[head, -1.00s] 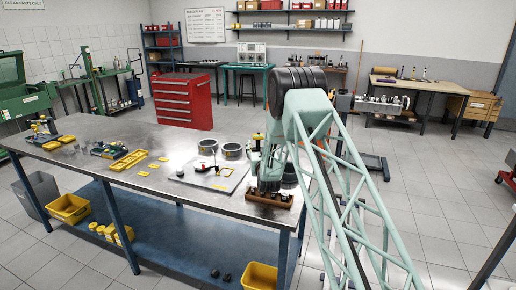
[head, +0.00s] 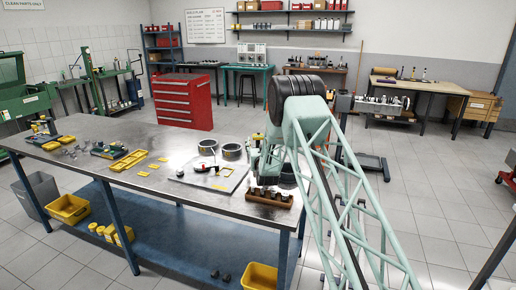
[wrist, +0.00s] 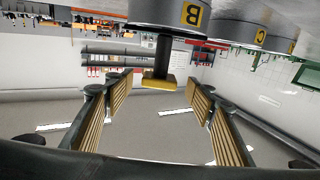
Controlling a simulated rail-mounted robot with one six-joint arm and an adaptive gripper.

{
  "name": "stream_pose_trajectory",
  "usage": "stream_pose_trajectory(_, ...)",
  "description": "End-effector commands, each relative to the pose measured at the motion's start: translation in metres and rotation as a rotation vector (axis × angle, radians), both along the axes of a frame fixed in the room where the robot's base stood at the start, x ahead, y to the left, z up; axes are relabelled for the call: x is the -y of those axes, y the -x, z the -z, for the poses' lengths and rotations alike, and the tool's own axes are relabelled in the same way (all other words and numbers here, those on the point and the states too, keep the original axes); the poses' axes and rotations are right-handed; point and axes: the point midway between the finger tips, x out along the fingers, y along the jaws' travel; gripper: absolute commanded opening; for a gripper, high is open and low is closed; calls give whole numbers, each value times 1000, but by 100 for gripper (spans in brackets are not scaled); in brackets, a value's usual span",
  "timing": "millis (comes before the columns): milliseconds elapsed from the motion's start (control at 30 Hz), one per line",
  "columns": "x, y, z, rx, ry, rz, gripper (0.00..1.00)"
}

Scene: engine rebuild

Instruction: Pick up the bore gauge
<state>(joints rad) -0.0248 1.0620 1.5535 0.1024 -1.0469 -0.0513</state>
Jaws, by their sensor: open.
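My gripper (wrist: 155,112) is open, with its two ribbed finger pads wide apart and nothing between them. In the wrist view, which looks upside down, a black stem with a yellow block at its end (wrist: 159,82) shows beyond the fingertips, roughly centred between them. It looks like the bore gauge, but I cannot be sure. Its other end meets the edge of a grey metal cylinder marked B (wrist: 165,12); I cannot tell whether it stands in or behind it. In the head view my gripper (head: 258,172) is over the table's right end and hides this stem.
A cylinder marked C (wrist: 240,30) stands beside B. A wooden block with several dark pieces (head: 270,198) sits at the table's front edge, close to my gripper. A grey mat (head: 190,180) holds a red and black item (head: 201,168). Yellow trays (head: 130,159) lie farther left.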

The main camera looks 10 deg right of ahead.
Motion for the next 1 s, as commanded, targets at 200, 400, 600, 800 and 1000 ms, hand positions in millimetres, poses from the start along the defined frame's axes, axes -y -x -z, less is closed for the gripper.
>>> stream_pose_trajectory(200, 2, -19, 0, 2, 0, 0, 50)
stream_pose_trajectory(400, 3, -37, 0, 2, 0, 0, 50)
stream_pose_trajectory(600, 4, -46, 0, 1, 0, 0, 50)
stream_pose_trajectory(800, 4, -46, 0, 0, 0, 0, 50)
stream_pose_trajectory(1000, 4, -46, 0, 0, 0, 0, 50)
